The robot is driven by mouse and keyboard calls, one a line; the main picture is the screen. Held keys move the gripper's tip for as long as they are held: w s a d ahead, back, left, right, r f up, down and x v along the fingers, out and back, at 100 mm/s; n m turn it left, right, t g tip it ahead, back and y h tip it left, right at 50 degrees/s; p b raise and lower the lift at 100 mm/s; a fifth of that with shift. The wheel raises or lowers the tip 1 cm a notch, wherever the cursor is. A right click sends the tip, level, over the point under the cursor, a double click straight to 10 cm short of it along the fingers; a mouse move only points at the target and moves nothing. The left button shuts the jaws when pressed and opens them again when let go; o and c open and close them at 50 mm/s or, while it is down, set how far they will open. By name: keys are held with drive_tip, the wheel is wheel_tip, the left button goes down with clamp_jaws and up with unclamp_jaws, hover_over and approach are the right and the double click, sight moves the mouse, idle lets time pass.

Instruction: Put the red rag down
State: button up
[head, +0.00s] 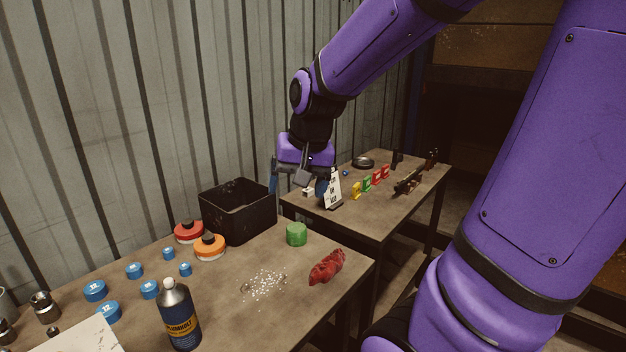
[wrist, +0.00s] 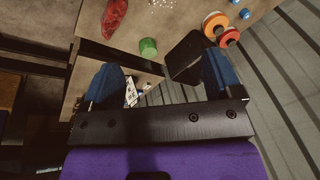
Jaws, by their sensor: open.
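The red rag (head: 326,267) lies crumpled on the near table (head: 235,300), close to its right edge. It also shows at the top left of the wrist view (wrist: 114,18). My gripper (head: 300,188) is open and empty, with its blue-padded fingers (wrist: 160,80) apart. It hangs above the back of the near table and the gap to the far table, well away from the rag. Nothing touches the rag except the tabletop.
A black bin (head: 238,212) stands below and left of my gripper. A green container (head: 296,234), orange and red discs (head: 209,247), several blue caps and a bottle (head: 179,315) share the near table. The far table (head: 385,205) holds a sign (head: 332,190) and small coloured pieces.

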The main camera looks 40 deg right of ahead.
drive_tip(key=s+a+r+n+t, duration=0.1)
drive_tip(key=s+a+r+n, duration=0.2)
drive_tip(key=s, duration=0.3)
drive_tip(key=s+a+r+n+t, duration=0.1)
drive_tip(key=s+a+r+n, duration=0.2)
drive_tip(key=s, duration=0.2)
drive_tip(key=shift+s+a+r+n+h, duration=0.3)
drive_tip(key=shift+s+a+r, duration=0.05)
drive_tip(key=shift+s+r, duration=0.05)
drive_tip(key=shift+o, duration=0.2)
idle(0.5)
